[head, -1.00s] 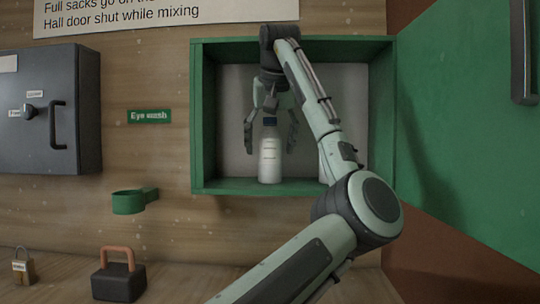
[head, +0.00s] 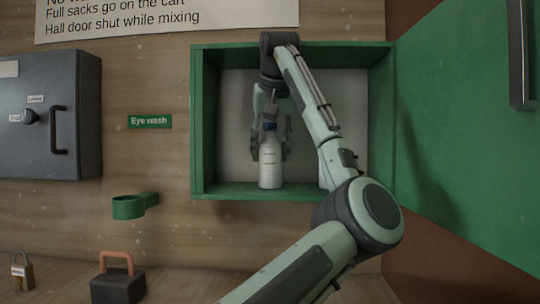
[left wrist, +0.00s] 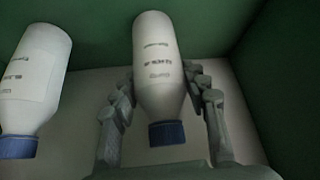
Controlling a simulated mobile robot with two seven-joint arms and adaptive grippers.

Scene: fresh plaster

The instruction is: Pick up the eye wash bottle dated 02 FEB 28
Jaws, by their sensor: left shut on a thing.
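My left gripper (head: 270,152) is shut on a white bottle (head: 270,172) with a blue cap, its fingers on either side of the upper body. The bottle stands upright on the floor of the open green cabinet (head: 198,120). The left wrist view shows the held bottle (left wrist: 160,60) upside down between the fingers, with label print too blurred to read. A second white bottle (left wrist: 35,75) with a blue cap stands beside it; in the head view (head: 322,175) my arm hides nearly all of it. My right gripper is not in view.
The cabinet's green door (head: 465,130) stands open at the right. On the wall at left are a grey box (head: 75,110), an "Eye wash" sign (head: 150,121) and an empty green ring holder (head: 128,207). Below are a padlock (head: 22,272) and a dark block with an orange handle (head: 118,285).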

